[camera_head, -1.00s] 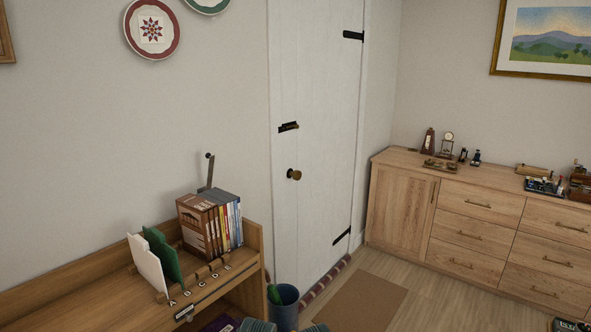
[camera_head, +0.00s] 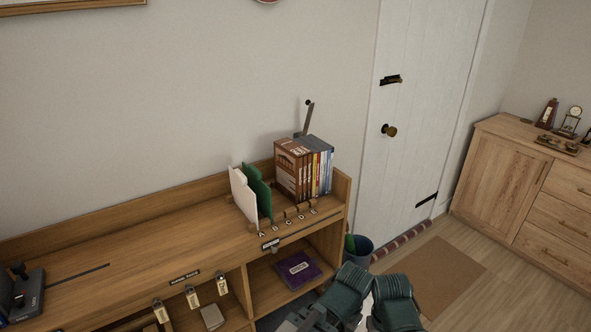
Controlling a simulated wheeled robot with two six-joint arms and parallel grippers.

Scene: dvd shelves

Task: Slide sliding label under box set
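The sliding label (camera_head: 270,244) is a small dark tag on the rail along the shelf's front edge, below the letters A and B. The box set (camera_head: 289,171) is a brown case standing upright on the shelf top, left of several thin cases. It stands right of the label's position and further back.
White (camera_head: 243,195) and green (camera_head: 259,190) dividers stand left of the box set. A purple box (camera_head: 298,268) lies in the compartment below. A bin (camera_head: 357,250) stands right of the shelf. The shelf top's left part is mostly clear.

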